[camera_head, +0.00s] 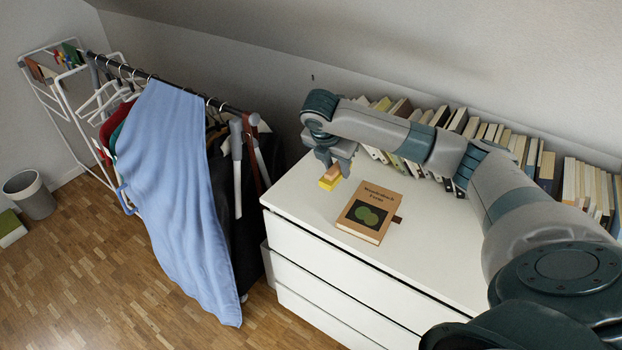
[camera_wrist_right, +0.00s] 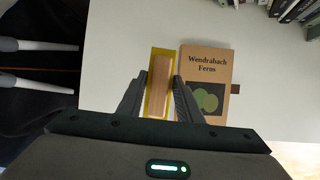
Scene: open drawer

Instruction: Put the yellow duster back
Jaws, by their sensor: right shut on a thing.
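The yellow duster (camera_head: 328,183) has a yellow base and a wooden block handle. It is near the left end of the white dresser top (camera_head: 300,204), beside a tan book. My right gripper (camera_head: 332,170) reaches down to it from above. In the right wrist view the duster (camera_wrist_right: 151,105) lies lengthwise between the two fingers of my right gripper (camera_wrist_right: 159,95), which is shut on its wooden handle. I cannot tell whether the duster touches the dresser top. My left gripper is not in view.
The tan book (camera_head: 371,211) lies close to the right of the duster. A row of books (camera_head: 480,130) stands along the back wall. A clothes rack with a blue garment (camera_head: 175,170) stands left of the dresser. The front top is clear.

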